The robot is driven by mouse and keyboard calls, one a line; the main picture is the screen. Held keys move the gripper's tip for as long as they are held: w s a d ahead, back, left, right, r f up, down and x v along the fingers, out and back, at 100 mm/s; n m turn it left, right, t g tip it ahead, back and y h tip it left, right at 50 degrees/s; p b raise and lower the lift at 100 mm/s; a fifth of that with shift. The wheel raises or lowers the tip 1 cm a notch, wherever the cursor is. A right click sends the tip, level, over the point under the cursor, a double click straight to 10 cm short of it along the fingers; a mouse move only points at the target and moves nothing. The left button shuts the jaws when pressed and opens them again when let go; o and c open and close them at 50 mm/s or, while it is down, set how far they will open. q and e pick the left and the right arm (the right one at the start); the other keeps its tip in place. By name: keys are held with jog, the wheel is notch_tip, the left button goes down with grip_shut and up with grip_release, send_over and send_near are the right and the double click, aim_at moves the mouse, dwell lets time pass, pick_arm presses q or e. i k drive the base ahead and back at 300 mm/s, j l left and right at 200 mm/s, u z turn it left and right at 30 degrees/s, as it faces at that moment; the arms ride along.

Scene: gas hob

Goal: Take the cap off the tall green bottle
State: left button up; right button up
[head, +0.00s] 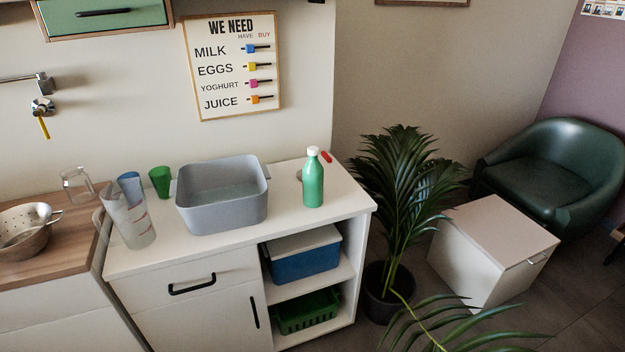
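The tall green bottle (313,184) stands upright near the right end of the white counter. Its white cap (312,151) sits on top of its neck. Neither of my grippers shows in the head view.
A grey tub (222,212) stands left of the bottle. A measuring jug (130,222), a blue cup (130,184) and a green cup (160,181) stand further left. A red-tipped item (326,157) lies behind the bottle. A potted palm (395,200) stands right of the counter (335,206).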

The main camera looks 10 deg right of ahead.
aim_at(314, 171)
jog(key=i+l+u, duration=0.2)
jog(key=l, duration=0.2)
jog(key=i+l+u, duration=0.15)
jog(key=l, duration=0.3)
jog(key=l+u, duration=0.2)
jog(key=l, duration=0.2)
jog(key=i+l+u, duration=0.2)
jog(key=l, duration=0.25)
jog(key=k, duration=0.1)
